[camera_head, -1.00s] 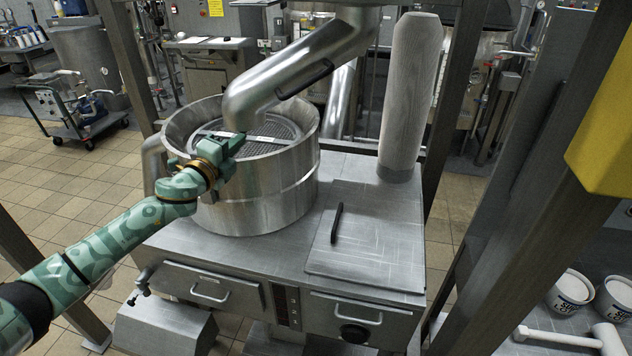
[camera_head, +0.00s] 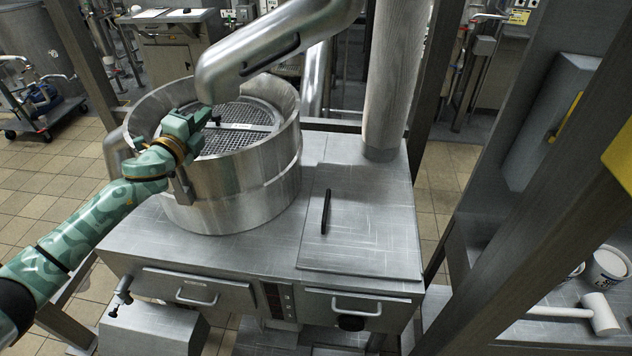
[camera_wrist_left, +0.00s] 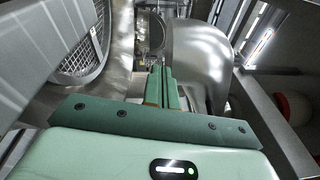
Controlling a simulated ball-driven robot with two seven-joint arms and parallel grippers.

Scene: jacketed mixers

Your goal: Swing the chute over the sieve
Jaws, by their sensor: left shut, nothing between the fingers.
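The chute (camera_head: 240,66) is a bent, shiny metal pipe with a black handle (camera_head: 270,54) on its side. Its lower end hangs above the sieve (camera_head: 245,172), a round metal drum with a mesh inside. My left gripper (camera_head: 208,117) is over the near-left part of the sieve, just below and in front of the chute's mouth. Its fingers are shut and empty in the left wrist view (camera_wrist_left: 159,86). There the chute (camera_wrist_left: 203,55) fills the upper right and the sieve mesh (camera_wrist_left: 82,52) shows at left. Whether the fingers touch the chute I cannot tell. My right gripper is not in view.
The sieve stands on a steel cabinet (camera_head: 150,225) with a black-handled lid (camera_head: 365,235) to its right. A pale, upright sleeve (camera_head: 394,85) stands behind the lid. Steel posts flank the cabinet. A white mallet (camera_head: 598,313) and tubs lie at right.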

